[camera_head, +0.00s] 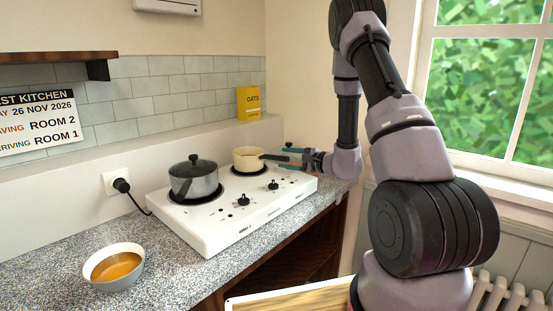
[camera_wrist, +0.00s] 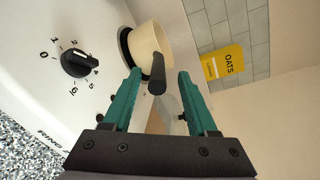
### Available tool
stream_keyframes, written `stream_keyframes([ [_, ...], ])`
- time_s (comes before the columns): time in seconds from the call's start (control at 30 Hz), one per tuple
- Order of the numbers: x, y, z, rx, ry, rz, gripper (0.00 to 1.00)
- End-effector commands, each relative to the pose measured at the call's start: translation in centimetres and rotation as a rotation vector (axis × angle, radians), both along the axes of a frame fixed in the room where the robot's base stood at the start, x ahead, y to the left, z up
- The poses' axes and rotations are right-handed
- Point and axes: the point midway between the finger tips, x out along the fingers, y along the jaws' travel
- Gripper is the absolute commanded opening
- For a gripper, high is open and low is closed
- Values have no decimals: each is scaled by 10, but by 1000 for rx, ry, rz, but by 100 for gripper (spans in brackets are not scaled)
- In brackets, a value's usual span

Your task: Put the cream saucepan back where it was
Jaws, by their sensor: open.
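The cream saucepan (camera_head: 248,159) sits upright on the right-hand black plate of the white hob (camera_head: 235,222), at the back right in the head view. Its dark handle points right, towards my gripper (camera_head: 287,156). In the wrist view, the cream saucepan (camera_wrist: 147,44) is just beyond the fingertips and slightly off the centre of its plate. My gripper (camera_wrist: 160,76) is open, with its teal fingers on either side of the black handle end. I cannot tell whether either finger touches the handle.
A grey lidded pot (camera_head: 194,181) stands on the left plate. A yellow oats box (camera_head: 248,103) stands behind against the wall. A bowl of orange-brown liquid (camera_head: 115,267) is on the speckled counter (camera_head: 170,280) at front left. Knobs (camera_head: 243,200) rise from the hob top.

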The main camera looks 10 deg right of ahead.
Motion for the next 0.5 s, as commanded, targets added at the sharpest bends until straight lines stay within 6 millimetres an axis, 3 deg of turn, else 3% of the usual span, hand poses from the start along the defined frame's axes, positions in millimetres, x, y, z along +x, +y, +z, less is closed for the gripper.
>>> stream_keyframes([
  [0.13,-23,-18,4,1,1,-3,58],
  [0.33,-39,-29,8,1,0,3,58],
  [0.43,-45,-20,22,4,-3,43,58],
  [0.5,-53,-5,42,4,-5,114,58],
])
